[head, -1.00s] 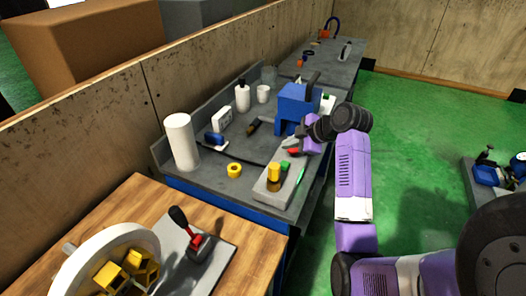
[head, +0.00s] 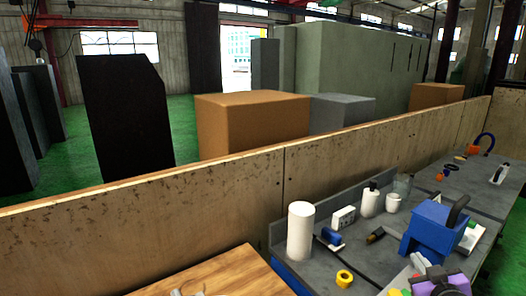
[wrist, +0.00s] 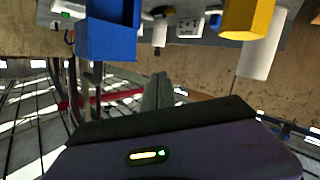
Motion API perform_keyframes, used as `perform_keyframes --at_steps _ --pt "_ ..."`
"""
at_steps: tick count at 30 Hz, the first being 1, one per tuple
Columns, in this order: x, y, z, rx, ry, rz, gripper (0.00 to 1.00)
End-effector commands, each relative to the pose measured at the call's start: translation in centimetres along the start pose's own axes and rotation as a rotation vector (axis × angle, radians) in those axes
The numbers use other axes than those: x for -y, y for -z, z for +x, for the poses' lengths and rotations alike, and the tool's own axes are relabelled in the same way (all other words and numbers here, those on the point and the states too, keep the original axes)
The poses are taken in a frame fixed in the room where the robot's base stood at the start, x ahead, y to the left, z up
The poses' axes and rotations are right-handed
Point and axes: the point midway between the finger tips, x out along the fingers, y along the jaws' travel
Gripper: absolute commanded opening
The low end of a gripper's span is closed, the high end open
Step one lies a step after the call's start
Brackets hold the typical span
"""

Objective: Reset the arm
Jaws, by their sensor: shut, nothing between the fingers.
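The purple end of my arm (head: 440,282) shows at the lower right edge of the head view, over the near part of the grey bench and in front of the blue machine (head: 432,230). In the wrist view, the dark purple and black body of my gripper (wrist: 170,140) fills the bottom, with a small lit indicator. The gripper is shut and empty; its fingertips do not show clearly. The wrist picture is upside down, with the blue machine, a yellow part (wrist: 246,16) and a white cylinder (wrist: 262,48) at its top.
The grey bench (head: 375,262) holds a white cylinder (head: 300,231), a yellow ring (head: 345,278), a white bottle (head: 370,202) and a cup (head: 393,203). A wooden table (head: 215,277) is at the bottom. A low wooden wall (head: 235,185) runs behind them.

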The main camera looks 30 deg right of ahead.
Motion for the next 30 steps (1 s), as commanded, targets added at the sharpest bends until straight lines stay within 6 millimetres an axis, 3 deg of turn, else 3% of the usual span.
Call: perform_keyframes --at_steps 1,6,15,23,30 --pt "2.1 -0.6 -1.5 -0.022 0.004 0.031 0.00" --pt "7.1 -0.9 -6.7 -0.118 0.020 0.132 0.00" --pt "14.5 -1.1 -18.0 -0.238 0.159 0.256 0.00" --pt "18.5 -1.6 -28.3 -0.260 0.351 0.302 0.00" --pt "20.4 -3.9 -36.6 -0.173 0.544 0.241 0.00"
